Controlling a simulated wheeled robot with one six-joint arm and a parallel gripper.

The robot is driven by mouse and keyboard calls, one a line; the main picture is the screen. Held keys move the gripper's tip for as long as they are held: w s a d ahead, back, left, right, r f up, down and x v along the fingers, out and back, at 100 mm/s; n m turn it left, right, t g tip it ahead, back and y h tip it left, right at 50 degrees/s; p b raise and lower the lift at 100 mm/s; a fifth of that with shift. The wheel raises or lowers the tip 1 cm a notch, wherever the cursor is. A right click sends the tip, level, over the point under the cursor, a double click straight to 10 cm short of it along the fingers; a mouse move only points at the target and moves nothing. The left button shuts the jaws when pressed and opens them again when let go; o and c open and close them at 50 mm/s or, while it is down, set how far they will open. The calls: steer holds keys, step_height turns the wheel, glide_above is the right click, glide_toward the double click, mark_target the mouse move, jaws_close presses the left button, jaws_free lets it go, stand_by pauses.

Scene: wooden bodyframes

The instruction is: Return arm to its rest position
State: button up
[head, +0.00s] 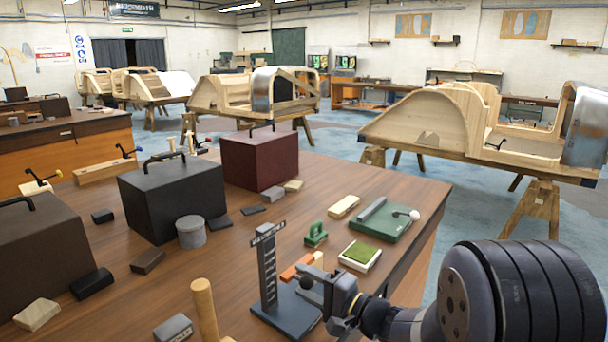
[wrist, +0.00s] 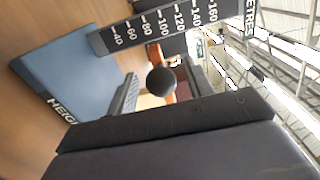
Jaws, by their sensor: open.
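My gripper (head: 322,288) is at the table's front right, low beside a dark height gauge (head: 268,268) with an upright scale and a flat base. In the wrist view my two fingers (wrist: 162,76) stand apart. A round black knob (wrist: 161,81) appears in the gap between them; I cannot tell whether either finger touches it. The gauge's numbered scale (wrist: 160,28) crosses the top of the wrist view, and its blue-grey base (wrist: 62,72) is at the left.
The wooden table (head: 345,180) holds a black case (head: 172,198), a maroon case (head: 260,158), a grey tin (head: 191,232), a green pad (head: 361,253), a green board (head: 385,222) and a wooden handle (head: 205,311) near the gauge. A wooden body frame (head: 430,120) stands beyond the right edge.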

mark_target(294, 274)
steer(key=x, duration=0.3)
steer(key=shift+w+a+p, duration=0.15)
steer(key=shift+a+p, duration=0.15)
steer(key=shift+w+r+p, duration=0.15)
steer(key=shift+r+p, duration=0.25)
steer(key=shift+p, duration=0.1)
steer(key=shift+r+p, duration=0.35)
steer(key=shift+p, duration=0.1)
